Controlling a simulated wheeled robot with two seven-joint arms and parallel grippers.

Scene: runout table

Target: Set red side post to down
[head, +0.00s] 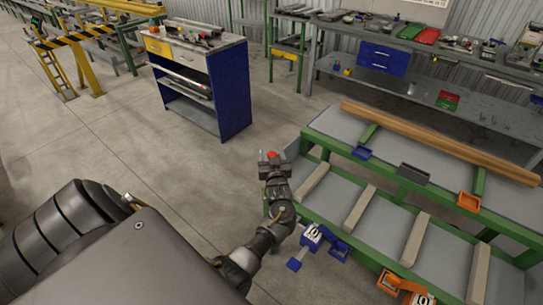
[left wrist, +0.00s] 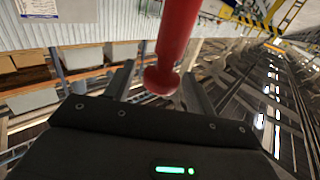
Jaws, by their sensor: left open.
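The red side post (left wrist: 178,35) shows in the left wrist view as a red rod with a rounded, wider end, reaching in from the top edge. Its end lies between the two fingers in that view, with gaps on both sides. In the head view only a small red tip of the post (head: 272,154) shows at the fingertips. My left gripper (head: 270,160) is open around or just before it, at the left end of the green runout table (head: 314,134); contact cannot be told. The rest of the post is hidden in the head view. My right gripper is not in view.
A wooden beam (head: 440,143) lies along the table's back. Blue and orange blocks with number plates (head: 313,232) (head: 408,287) sit along the front. A blue-sided cabinet (head: 230,90) stands behind my gripper. The floor on the left is clear.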

